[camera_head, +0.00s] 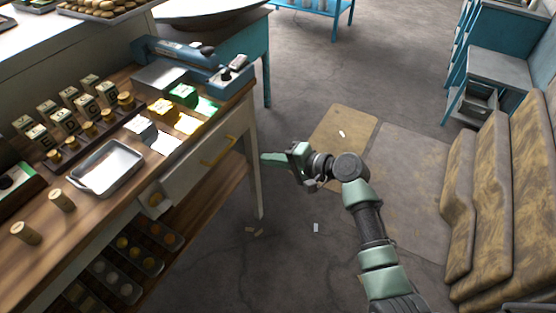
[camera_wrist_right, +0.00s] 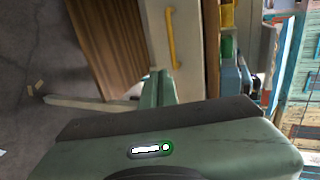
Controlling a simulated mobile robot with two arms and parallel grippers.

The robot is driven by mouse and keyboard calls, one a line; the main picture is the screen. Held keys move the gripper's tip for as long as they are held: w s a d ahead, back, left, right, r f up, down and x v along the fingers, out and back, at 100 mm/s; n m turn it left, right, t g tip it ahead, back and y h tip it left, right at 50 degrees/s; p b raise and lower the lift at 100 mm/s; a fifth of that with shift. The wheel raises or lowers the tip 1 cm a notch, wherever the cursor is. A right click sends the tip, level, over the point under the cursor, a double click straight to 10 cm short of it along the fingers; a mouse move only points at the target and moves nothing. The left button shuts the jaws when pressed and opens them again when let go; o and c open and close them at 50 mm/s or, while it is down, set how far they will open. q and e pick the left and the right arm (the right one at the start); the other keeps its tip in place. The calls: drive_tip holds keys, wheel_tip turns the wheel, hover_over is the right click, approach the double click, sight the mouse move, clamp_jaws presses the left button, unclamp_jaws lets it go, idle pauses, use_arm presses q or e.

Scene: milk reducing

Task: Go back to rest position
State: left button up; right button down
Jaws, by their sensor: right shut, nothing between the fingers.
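My right gripper (camera_head: 270,158) is green, shut and empty. In the head view it hangs over the floor just right of the counter's front leg, close to the drawer front with the yellow handle (camera_head: 218,150). My right arm reaches up to it from the bottom right. In the right wrist view the gripper's green body fills the bottom, its closed fingers (camera_wrist_right: 158,88) point up the picture, and the yellow handle (camera_wrist_right: 169,38) shows beyond them. My left gripper is not in view.
The wooden counter (camera_head: 75,215) on the left bears a metal tray (camera_head: 108,165), small cartons, a blue device (camera_head: 185,65) and cards. Brown cushioned seats (camera_head: 510,190) stand at the right. Open floor (camera_head: 310,75) lies between, with a mat (camera_head: 343,128) and small scraps.

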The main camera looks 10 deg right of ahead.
drive_tip(key=shift+v, duration=1)
drive_tip(key=s+d+f+n+g+h, duration=0.1)
drive_tip(key=s+d+f+h, duration=0.3)
drive_tip(key=f, duration=0.7)
drive_tip(key=s+d+f+g+h, duration=0.15)
drive_tip(key=s+f, duration=0.45)
drive_tip(key=f, duration=0.6)
drive_tip(key=s+d+f+n+g+h, duration=0.1)
drive_tip(key=s+d+f, duration=0.35)
drive_tip(key=f, duration=0.65)
drive_tip(key=s+d+f+n+g+h, duration=0.1)
drive_tip(key=s+f, duration=0.4)
drive_tip(key=s, duration=0.7)
drive_tip(key=s+d+f+n+g+h, duration=0.1)
drive_tip(key=s+d+f+n, duration=0.3)
drive_tip(key=s, duration=0.8)
drive_tip(key=s+d+f+n+g+h, duration=0.1)
drive_tip(key=s+d+f+n+h, duration=0.1)
drive_tip(key=s+f, duration=0.5)
drive_tip(key=s+n, duration=0.1)
drive_tip(key=s, duration=0.4)
drive_tip(key=shift+s+d+f+g, duration=0.25)
drive_tip(key=shift+s+d+g, duration=0.1)
